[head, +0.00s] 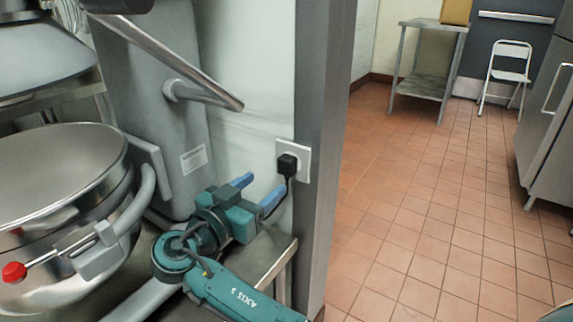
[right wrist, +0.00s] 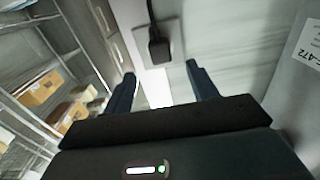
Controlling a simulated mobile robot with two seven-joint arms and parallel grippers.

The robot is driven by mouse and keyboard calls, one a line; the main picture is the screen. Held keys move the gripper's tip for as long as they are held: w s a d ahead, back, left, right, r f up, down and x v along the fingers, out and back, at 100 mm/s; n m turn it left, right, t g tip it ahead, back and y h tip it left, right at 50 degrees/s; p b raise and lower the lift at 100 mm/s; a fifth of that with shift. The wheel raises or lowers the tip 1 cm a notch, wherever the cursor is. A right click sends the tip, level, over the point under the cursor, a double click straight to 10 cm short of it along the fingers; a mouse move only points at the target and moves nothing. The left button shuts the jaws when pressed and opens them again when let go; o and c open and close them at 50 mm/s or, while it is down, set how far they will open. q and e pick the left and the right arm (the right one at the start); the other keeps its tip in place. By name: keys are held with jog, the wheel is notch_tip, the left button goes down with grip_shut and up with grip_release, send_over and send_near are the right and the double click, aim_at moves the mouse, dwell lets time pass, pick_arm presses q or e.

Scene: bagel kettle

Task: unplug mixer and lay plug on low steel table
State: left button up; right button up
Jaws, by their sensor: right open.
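The black plug (head: 287,164) sits in a white wall outlet (head: 304,152) beside the grey door post. Its black cord (head: 282,200) hangs down behind my right gripper. The large mixer (head: 150,110) stands at the left, with its steel bowl (head: 60,190). My right gripper (head: 258,188) is open and empty, below and left of the plug. In the right wrist view the plug (right wrist: 158,48) is beyond and between the open fingertips (right wrist: 160,72), apart from them. The low steel table (head: 283,258) is partly hidden behind my right arm. My left gripper is not in view.
The grey post (head: 325,120) stands just right of the outlet. The mixer's steel bar (head: 190,70) reaches out above my right gripper. A steel side table (head: 425,85), a folding chair (head: 508,72) and open tiled floor lie to the right.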

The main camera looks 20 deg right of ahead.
aim_at(283, 169)
pick_arm(q)
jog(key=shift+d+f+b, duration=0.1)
jog(key=shift+b, duration=0.3)
pick_arm(e)
jog(key=x, duration=0.6)
jog(key=shift+w+d+f, duration=0.1)
jog(key=shift+w+d, duration=0.15)
jog(key=shift+d, duration=0.05)
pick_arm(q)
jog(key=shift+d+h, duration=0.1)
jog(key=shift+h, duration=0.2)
pick_arm(e)
jog(key=shift+w+d, duration=0.35)
jog(key=shift+d, duration=0.1)
pick_arm(q)
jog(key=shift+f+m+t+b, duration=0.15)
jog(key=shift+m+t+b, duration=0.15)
jog(key=shift+b, duration=0.15)
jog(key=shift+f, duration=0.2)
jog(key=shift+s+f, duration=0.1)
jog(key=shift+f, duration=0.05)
pick_arm(e)
grip_shut()
jog(key=shift+s+a, duration=0.1)
